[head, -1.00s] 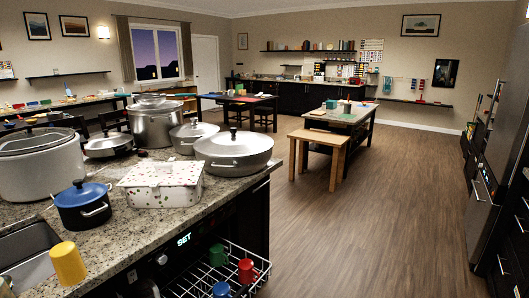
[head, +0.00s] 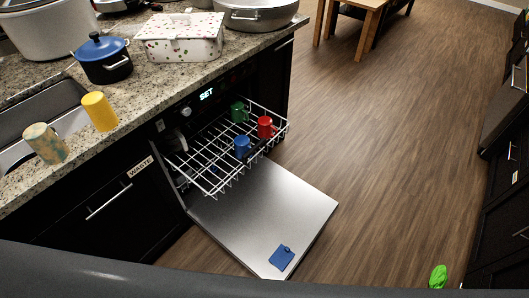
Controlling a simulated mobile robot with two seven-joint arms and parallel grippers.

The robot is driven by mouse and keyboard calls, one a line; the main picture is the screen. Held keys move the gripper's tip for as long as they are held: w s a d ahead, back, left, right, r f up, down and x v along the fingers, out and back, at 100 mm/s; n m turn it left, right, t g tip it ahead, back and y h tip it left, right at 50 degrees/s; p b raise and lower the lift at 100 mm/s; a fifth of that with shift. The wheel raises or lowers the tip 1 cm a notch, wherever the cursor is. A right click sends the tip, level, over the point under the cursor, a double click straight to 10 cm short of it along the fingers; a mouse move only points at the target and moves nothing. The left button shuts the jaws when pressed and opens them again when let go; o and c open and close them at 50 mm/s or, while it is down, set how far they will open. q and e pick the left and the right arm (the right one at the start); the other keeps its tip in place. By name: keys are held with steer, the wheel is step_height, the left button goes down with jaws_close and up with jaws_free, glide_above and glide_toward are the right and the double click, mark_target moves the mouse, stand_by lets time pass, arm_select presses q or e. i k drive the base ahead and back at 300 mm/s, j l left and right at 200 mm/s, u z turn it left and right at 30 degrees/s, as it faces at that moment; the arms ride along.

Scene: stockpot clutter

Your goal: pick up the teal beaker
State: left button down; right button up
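I cannot make out a plainly teal beaker in the head view. A mottled tan and teal-green cup (head: 46,143) stands on the counter edge beside the sink; I cannot tell if it is the beaker. A yellow cup (head: 99,111) stands to its right. A green mug (head: 239,112), a red mug (head: 265,127) and a blue mug (head: 242,147) are in the pulled-out dishwasher rack. Neither of my grippers is in view.
The open dishwasher door (head: 265,215) juts over the floor, with a blue item (head: 281,258) on it. A blue-lidded pot (head: 103,59) and a speckled box (head: 180,37) crowd the counter. A bright green object (head: 438,276) lies on the otherwise clear wooden floor (head: 390,150).

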mark_target(40, 137)
steer(key=u, duration=1.55)
